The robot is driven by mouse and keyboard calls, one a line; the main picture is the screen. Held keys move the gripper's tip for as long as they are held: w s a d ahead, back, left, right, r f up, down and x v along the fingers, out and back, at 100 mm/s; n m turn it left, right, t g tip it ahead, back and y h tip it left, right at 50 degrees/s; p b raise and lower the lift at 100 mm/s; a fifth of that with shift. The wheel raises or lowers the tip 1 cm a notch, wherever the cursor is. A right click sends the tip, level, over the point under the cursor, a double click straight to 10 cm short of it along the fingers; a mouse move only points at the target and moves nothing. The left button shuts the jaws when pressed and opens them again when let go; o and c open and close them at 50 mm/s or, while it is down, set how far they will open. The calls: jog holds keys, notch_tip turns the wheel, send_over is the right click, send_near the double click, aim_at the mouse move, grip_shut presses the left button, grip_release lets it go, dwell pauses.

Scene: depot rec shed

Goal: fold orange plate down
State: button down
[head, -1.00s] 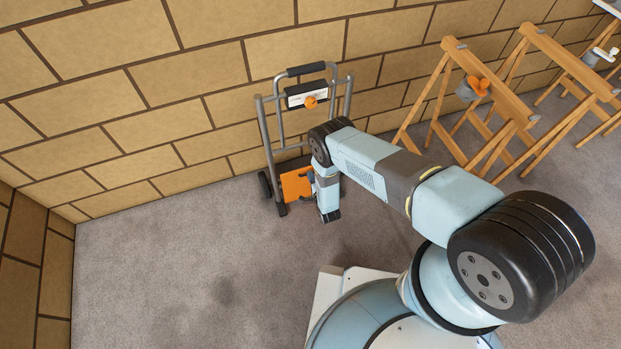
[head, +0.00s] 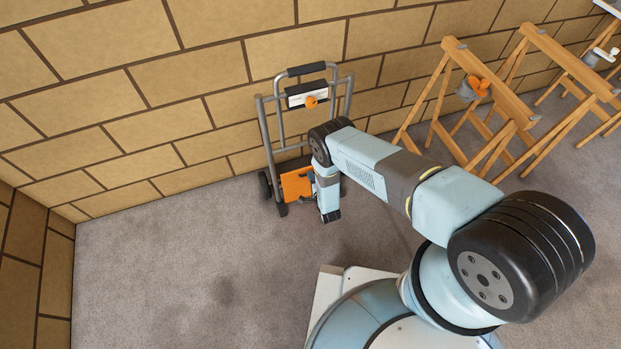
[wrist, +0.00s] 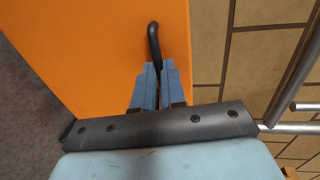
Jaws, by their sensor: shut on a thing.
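The orange plate (head: 295,186) sits low on the front of a grey hand truck (head: 271,142) by the brick wall. Its exact tilt is hard to tell from the head view. In the wrist view the plate (wrist: 95,50) fills the upper left, with a black bar handle (wrist: 154,38) on it near its right edge. My gripper (wrist: 158,68) has its two blue fingers close together on the lower end of this handle. In the head view my wrist partly covers the plate's right side, and the fingertips are too small to make out.
An orange knob (head: 311,102) on a white box sits high on the truck. Wooden trestles (head: 490,85) stand to the right, one bearing a grey and orange item. The carpet (head: 180,260) left of and before the truck is clear. The brick wall is close behind.

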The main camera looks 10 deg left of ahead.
jog(key=shift+s+d+f, duration=0.1)
jog(key=shift+f, duration=0.05)
jog(key=s+d+f, duration=0.2)
jog(key=s+d, duration=0.1)
jog(key=s, duration=0.2)
jog(key=shift+s+d, duration=0.15)
jog(key=shift+s, duration=0.05)
jog(key=c, duration=1.5)
grip_release()
jog(key=shift+f, duration=0.1)
jog(key=shift+w, duration=0.1)
jog(key=shift+w, duration=0.1)
